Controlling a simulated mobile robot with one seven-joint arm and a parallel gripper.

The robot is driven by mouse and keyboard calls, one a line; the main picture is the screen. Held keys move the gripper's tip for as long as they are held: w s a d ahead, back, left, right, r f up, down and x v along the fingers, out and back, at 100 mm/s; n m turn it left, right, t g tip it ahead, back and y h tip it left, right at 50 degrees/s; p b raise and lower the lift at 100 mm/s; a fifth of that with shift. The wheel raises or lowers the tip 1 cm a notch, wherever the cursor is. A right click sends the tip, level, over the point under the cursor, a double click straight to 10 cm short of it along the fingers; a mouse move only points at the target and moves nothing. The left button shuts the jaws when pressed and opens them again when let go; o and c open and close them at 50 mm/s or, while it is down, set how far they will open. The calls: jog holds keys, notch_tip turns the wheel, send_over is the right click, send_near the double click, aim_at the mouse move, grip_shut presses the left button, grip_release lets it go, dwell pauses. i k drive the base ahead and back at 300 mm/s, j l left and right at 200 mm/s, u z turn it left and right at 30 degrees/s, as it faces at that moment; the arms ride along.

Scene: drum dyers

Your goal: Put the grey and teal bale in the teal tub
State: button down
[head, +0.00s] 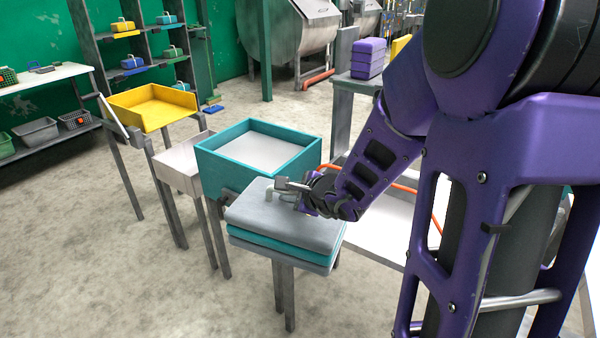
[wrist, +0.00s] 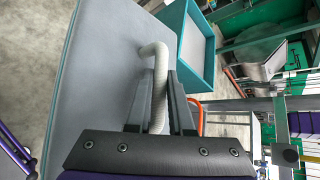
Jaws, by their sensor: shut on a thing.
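The grey and teal bale (head: 280,225) is a flat stack of grey layers with a teal band, with a grey loop handle on top. In the head view it shows in front of the teal tub (head: 204,176). My gripper (head: 290,192) is at the top of the bale, shut on its handle. In the wrist view the handle (wrist: 158,75) lies between the two fingers (wrist: 158,95), and the bale's grey top (wrist: 100,70) fills the left. The tub (wrist: 175,12) is beyond the bale and shows a bare pale floor. Whether the bale touches the stand beneath it cannot be told.
A yellow tray (head: 150,112) on legs stands at the left, with a pale stand (head: 180,165) between it and the tub. A shelf with small bales (head: 130,60) is at the back. The floor at front left is clear.

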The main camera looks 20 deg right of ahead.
aim_at(252, 159)
jog(key=i+j, duration=0.15)
jog(key=j, duration=0.15)
jog(key=i+j+z, duration=0.1)
jog(key=j, duration=0.25)
jog(key=i+j, duration=0.2)
jog(key=j, duration=0.15)
jog(key=i+j, duration=0.1)
jog(key=j, duration=0.2)
jog(key=i+j+z, duration=0.1)
jog(key=j, duration=0.25)
jog(key=i+j+z, duration=0.1)
jog(key=i+j, duration=0.4)
jog(key=i, duration=0.3)
jog(key=i+j+z, duration=0.1)
jog(key=i, duration=0.3)
